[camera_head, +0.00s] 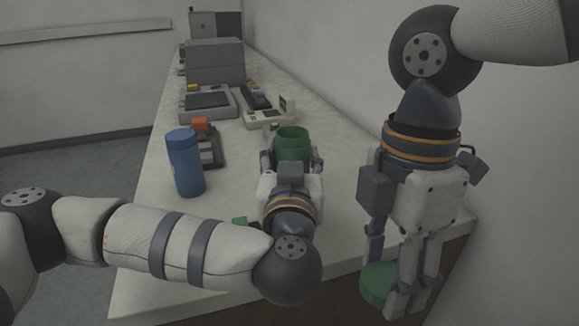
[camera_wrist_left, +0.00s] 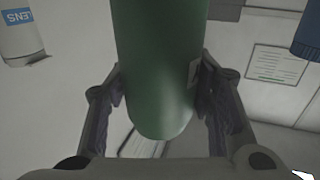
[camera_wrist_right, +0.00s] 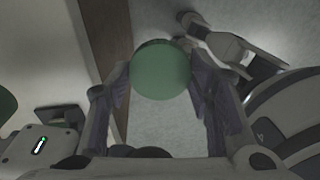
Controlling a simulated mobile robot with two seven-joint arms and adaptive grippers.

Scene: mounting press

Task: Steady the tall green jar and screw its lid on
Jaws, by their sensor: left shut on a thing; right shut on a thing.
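The tall green jar (camera_head: 293,140) stands open-topped on the bench in the head view, its mouth uncovered. My left gripper (camera_head: 291,160) is shut around it; in the left wrist view the jar (camera_wrist_left: 158,70) sits between both fingers. The round green lid (camera_head: 378,284) is held by my right gripper (camera_head: 400,290), low at the right near the bench's front edge. In the right wrist view the lid (camera_wrist_right: 161,70) is between the fingertips. The lid is well apart from the jar. The jar's lower part is hidden behind my left gripper in the head view.
A blue jar (camera_head: 184,163) stands left of the green jar. A dark device with an orange block (camera_head: 201,125) is behind it. Grey machines (camera_head: 208,103) line the bench (camera_head: 150,255) further back. A small green object (camera_head: 240,222) lies beside my left gripper. A wall is on the right.

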